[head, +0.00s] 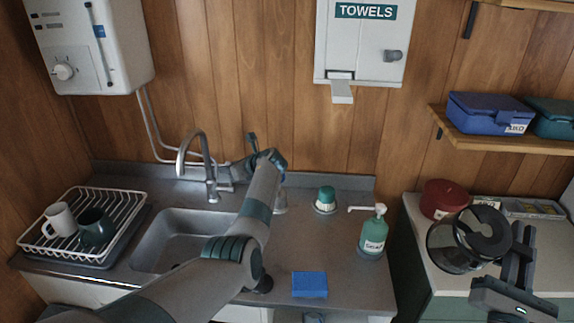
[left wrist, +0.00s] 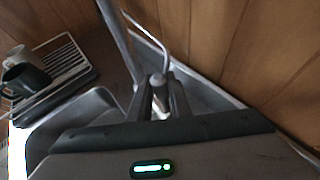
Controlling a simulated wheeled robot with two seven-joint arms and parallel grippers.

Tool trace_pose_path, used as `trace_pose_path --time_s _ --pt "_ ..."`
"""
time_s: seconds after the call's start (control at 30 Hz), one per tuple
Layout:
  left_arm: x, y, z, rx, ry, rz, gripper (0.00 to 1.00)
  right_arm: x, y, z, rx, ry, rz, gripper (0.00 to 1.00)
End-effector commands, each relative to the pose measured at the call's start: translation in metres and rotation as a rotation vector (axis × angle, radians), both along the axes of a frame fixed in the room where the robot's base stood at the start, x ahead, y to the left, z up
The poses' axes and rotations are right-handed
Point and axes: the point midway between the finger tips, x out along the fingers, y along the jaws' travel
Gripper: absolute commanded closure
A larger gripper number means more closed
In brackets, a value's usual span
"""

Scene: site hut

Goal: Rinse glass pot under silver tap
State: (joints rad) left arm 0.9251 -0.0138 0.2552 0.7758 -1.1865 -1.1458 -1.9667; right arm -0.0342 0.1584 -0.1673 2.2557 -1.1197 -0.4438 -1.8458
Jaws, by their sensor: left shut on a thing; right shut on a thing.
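The silver tap (head: 207,165) stands behind the sink (head: 165,240), its curved spout over the basin. It also shows in the left wrist view (left wrist: 117,40). My left gripper (head: 230,176) is at the base of the tap on its right side, shut on the tap's lever. Its two fingers (left wrist: 160,95) show in the left wrist view, with the lever between them. I see no water stream under the spout.
A white dish rack (head: 128,198) with two mugs stands left of the sink. A green soap bottle (head: 373,235), a blue sponge (head: 310,284) and a green-topped brush (head: 326,199) are on the worktop between sink and pot. A red tin (head: 445,196) stands behind the pot.

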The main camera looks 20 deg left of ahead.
Motion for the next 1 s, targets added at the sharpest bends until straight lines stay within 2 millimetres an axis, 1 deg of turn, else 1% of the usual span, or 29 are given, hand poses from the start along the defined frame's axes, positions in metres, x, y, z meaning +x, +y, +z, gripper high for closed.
trace_pose_path --time_s 0.03,0.07,0.1,0.43,0.63,0.77,1.0 --pt "0.001 -0.001 0.002 0.003 -0.001 -0.005 0.76 0.000 0.000 0.001 0.001 -0.001 0.000 1.00" --pt "0.001 0.000 0.002 0.003 -0.001 -0.004 0.69 0.000 0.000 0.001 0.001 -0.001 0.000 1.00" --pt "0.001 0.000 0.002 0.003 -0.002 -0.003 0.64 0.000 0.000 0.001 0.001 -0.001 0.000 1.00" --pt "0.000 0.000 0.001 0.002 0.000 -0.001 0.64 0.000 0.000 0.001 0.001 -0.001 0.000 1.00" --pt "-0.002 -0.006 0.004 0.002 0.000 -0.001 0.64 0.000 0.000 -0.001 0.001 -0.001 0.000 1.00" --pt "-0.005 -0.015 0.008 0.002 -0.002 -0.002 0.64 0.000 0.000 -0.003 0.001 -0.001 0.000 1.00" --pt "-0.015 -0.042 0.021 0.002 -0.004 -0.003 0.64 0.000 0.000 -0.010 0.001 -0.001 0.000 1.00"
